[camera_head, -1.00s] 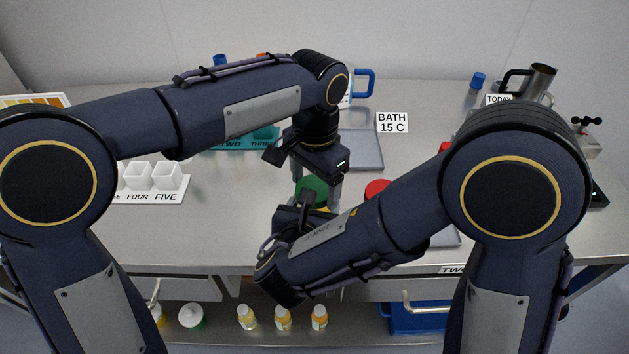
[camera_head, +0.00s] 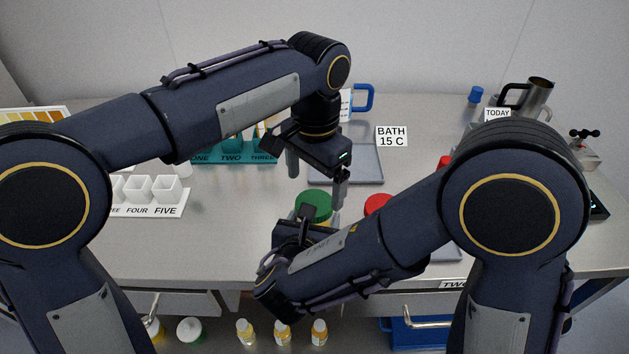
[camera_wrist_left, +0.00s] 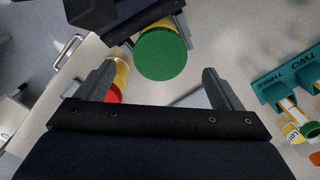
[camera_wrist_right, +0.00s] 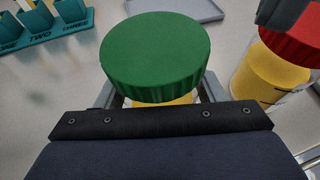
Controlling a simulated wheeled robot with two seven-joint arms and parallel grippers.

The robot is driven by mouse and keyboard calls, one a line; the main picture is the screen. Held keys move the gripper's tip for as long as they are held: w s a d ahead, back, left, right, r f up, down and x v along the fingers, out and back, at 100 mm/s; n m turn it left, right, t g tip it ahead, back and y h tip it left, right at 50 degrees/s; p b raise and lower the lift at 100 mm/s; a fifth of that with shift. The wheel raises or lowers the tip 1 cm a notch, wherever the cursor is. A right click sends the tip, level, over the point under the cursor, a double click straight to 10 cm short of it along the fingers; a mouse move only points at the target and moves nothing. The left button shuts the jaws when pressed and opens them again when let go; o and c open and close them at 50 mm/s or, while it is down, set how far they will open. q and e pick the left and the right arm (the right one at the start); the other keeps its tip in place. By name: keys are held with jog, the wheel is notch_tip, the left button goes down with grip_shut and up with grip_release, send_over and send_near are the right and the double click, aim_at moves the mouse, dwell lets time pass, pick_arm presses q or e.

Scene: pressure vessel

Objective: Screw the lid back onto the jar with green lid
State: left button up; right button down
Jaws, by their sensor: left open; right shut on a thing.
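The green lid (camera_head: 314,203) sits on top of a jar with yellow contents. In the right wrist view the lid (camera_wrist_right: 155,52) looks level on the yellow jar body (camera_wrist_right: 165,100); how tight it is I cannot tell. My right gripper (camera_head: 312,226) is shut on the jar body below the lid. My left gripper (camera_head: 316,178) is open and empty, pointing down above the lid, with its fingers apart from it. In the left wrist view the lid (camera_wrist_left: 160,54) shows beyond the open fingers. Most of the jar is hidden by my right gripper.
A red-lidded jar (camera_head: 378,204) stands close to the right; it also shows in the right wrist view (camera_wrist_right: 270,82). Behind are a teal rack (camera_head: 232,156), a grey tray (camera_head: 365,165) and a blue-handled jug (camera_head: 364,98). White cups (camera_head: 165,188) stand left. The front-left table is clear.

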aim_at(314, 202)
pick_arm(q)
notch_tip(314, 202, up, 4)
jog(key=n, duration=0.4)
jog(key=shift+f+n, duration=0.25)
jog(key=shift+n, duration=0.15)
jog(key=shift+f, duration=0.1)
jog(key=shift+f, duration=3.95)
jog(key=shift+c, duration=0.4)
